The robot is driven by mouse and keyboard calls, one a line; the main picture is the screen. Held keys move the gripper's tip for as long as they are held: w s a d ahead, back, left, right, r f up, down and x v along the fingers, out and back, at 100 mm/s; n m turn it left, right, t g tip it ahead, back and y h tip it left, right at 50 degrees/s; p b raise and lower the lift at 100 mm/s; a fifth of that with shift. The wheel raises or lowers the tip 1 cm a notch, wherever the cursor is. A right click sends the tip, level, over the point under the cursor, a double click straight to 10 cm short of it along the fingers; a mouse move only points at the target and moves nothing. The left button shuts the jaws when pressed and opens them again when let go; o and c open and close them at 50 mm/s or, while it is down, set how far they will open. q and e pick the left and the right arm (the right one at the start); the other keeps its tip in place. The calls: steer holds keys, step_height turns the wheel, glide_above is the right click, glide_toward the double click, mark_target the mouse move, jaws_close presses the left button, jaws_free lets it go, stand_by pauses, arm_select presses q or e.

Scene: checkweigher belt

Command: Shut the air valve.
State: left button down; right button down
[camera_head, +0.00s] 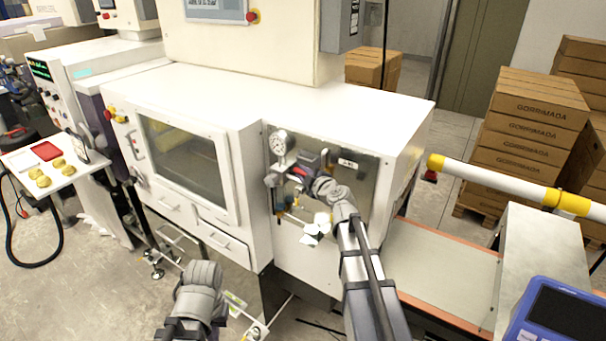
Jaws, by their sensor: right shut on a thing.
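The air valve (272,180) is part of the air unit in the recess on the machine's front, below a round pressure gauge (281,143). My right arm reaches up from the bottom, and its gripper (303,178) is at the valve, shut on its handle. The wrist and gripper hide most of the handle, so its angle cannot be told.
A white machine with a windowed door (185,155) and drawers stands left of the recess. A conveyor belt (440,275) runs to the right, with a yellow-and-white rail (500,180) above. A blue-framed screen (560,310) is near right. Stacked cartons (535,110) stand behind.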

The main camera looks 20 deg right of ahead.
stand_by(0.8)
steer(key=shift+p, duration=0.5)
steer(key=shift+f+n+g+p, duration=0.2)
steer(key=shift+n+g+p, duration=0.1)
steer(key=shift+g+p, duration=0.15)
steer(key=shift+f+h, duration=0.25)
steer(key=shift+h, duration=0.15)
steer(key=c, duration=0.8)
jaws_free()
